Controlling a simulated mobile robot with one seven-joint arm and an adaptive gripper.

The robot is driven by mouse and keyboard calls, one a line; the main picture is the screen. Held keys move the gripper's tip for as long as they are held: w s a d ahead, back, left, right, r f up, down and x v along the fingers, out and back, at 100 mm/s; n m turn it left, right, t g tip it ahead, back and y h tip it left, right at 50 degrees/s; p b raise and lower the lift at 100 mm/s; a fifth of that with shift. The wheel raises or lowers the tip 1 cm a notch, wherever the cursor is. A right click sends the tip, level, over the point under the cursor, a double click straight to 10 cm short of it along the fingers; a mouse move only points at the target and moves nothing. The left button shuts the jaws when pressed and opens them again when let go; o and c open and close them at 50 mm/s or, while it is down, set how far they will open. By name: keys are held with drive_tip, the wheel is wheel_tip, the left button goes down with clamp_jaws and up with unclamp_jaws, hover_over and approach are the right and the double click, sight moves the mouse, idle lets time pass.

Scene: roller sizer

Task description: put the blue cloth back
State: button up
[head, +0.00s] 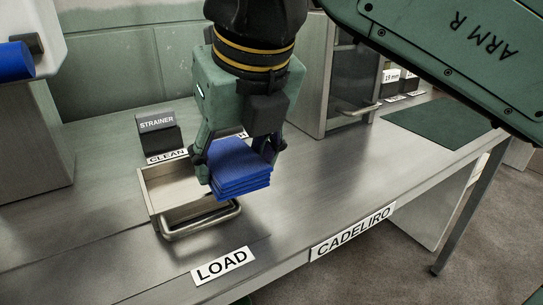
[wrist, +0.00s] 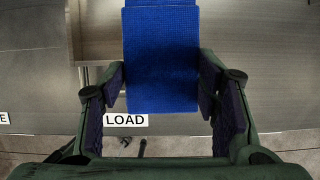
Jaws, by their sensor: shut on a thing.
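The blue cloth (head: 240,168) is a folded stack held between the fingers of my gripper (head: 237,160). It hangs in the air above the front right part of a shallow metal tray (head: 150,195) with a bar handle. In the wrist view the cloth (wrist: 161,55) fills the middle between the two fingers of my gripper (wrist: 162,85). The gripper is shut on it. The cloth and gripper hide part of the tray's inside; the visible part looks empty.
A STRAINER block (head: 157,130) and a CLEAN label (head: 167,156) stand behind the tray. A LOAD label (head: 222,265) lies in front. A metal cabinet (head: 345,75) with a handle stands behind to the right. A green mat (head: 435,122) lies far right. The steel bench between is clear.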

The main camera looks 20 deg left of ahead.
drive_tip(key=p, duration=0.2)
hover_over(281, 157)
drive_tip(key=shift+s+a+f, duration=0.1)
drive_tip(key=shift+s+f, duration=0.3)
drive_tip(key=shift+f, duration=0.35)
drive_tip(key=shift+w+f, duration=0.25)
drive_tip(key=shift+f, duration=0.65)
drive_tip(key=shift+w+f, duration=0.25)
drive_tip(key=shift+f, duration=0.65)
drive_tip(key=shift+f, duration=0.2)
drive_tip(key=o, duration=1.1)
drive_tip(key=shift+r, duration=0.1)
